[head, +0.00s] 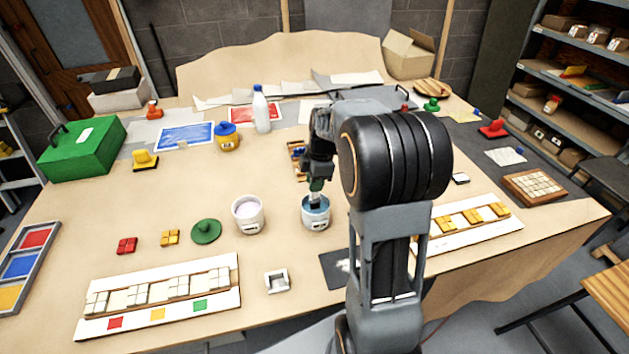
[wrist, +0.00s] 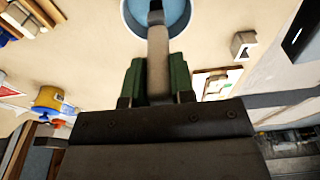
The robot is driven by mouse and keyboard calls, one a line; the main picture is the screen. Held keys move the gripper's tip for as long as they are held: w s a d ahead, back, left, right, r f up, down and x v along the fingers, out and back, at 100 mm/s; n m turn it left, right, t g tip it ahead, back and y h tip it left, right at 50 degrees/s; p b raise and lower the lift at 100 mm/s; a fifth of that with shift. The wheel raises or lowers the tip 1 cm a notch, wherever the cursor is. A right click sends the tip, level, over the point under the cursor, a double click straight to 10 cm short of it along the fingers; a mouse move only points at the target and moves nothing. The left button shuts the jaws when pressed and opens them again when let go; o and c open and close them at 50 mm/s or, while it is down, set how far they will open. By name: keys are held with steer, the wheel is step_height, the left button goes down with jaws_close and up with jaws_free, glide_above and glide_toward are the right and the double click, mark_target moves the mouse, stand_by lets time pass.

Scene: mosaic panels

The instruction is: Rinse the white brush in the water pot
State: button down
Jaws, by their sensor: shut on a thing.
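The water pot (head: 316,221) is a pale pot with bluish contents, standing near the table's front, and its round opening also shows at the top of the wrist view (wrist: 130,18). My gripper (head: 316,184) is directly above the pot and pointing down. In the wrist view its green-padded fingers (wrist: 158,80) are closed on the handle of the brush (wrist: 158,52). The brush runs from the fingers to the pot's opening, and its lower end shows at the pot's mouth in the head view. I cannot tell how deep the bristles reach.
A second pot (head: 248,217) with whitish contents stands just left. A green round lid (head: 206,231), red tiles (head: 127,245) and yellow tiles (head: 170,237) lie further left. A small white square frame (head: 277,281) and a dark mat (head: 338,268) lie in front. A bottle (head: 261,112) stands behind.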

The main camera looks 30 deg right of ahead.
steer(key=shift+f+b, duration=0.55)
steer(key=shift+f, duration=0.05)
stand_by(1.6)
steer(key=shift+r, duration=0.1)
steer(key=shift+r+p, duration=2.4)
steer(key=shift+r, duration=1.1)
